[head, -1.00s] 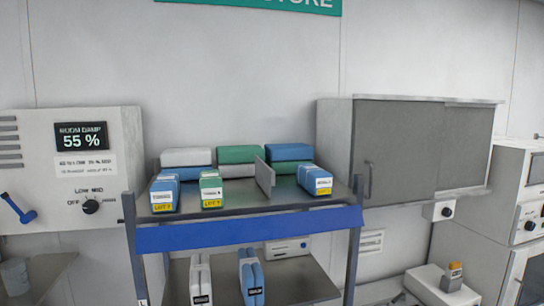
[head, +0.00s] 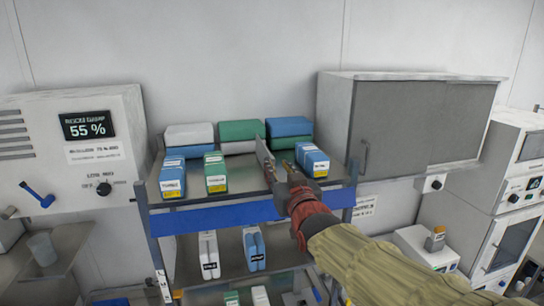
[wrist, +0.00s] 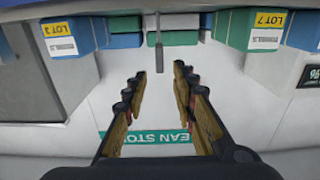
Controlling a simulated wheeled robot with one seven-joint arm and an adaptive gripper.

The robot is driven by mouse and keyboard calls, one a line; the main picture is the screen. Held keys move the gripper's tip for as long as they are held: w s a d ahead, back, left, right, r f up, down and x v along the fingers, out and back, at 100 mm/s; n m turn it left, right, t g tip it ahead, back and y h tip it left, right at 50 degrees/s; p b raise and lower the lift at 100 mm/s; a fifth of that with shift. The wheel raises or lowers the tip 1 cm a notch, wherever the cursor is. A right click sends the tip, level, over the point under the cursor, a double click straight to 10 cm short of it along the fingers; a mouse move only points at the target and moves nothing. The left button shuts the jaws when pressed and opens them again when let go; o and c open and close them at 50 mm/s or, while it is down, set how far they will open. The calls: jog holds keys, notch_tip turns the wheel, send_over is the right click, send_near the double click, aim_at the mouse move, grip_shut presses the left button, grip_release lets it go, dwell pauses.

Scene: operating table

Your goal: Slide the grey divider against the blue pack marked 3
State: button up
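The grey divider (head: 264,153) stands upright on the top shelf, between the green pack and the right-hand blue pack. In the wrist view the divider (wrist: 159,52) shows as a thin upright plate, apart from the blue pack. That blue pack (head: 312,157) has a yellow lot label; in the wrist view its label (wrist: 64,48) seems to read LOT 3, but the digit is not sharp. My gripper (wrist: 157,85) is open, its two fingers spread either side of the divider's line, with nothing between the tips. In the head view my gripper (head: 279,168) is close to the divider's front end.
A green pack (head: 215,175) marked LOT 7 and another blue pack (head: 172,180) stand left on the shelf. Stacked packs (head: 241,130) line the back. A grey wall cabinet (head: 415,125) is at the right. A blue rail (head: 215,216) runs along the shelf front.

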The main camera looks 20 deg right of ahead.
aim_at(273, 161)
jog(key=w+p, duration=0.2)
jog(key=w, duration=0.4)
jog(key=shift+w, duration=0.35)
jog(key=shift+c, duration=0.4)
grip_shut()
dwell(0.3)
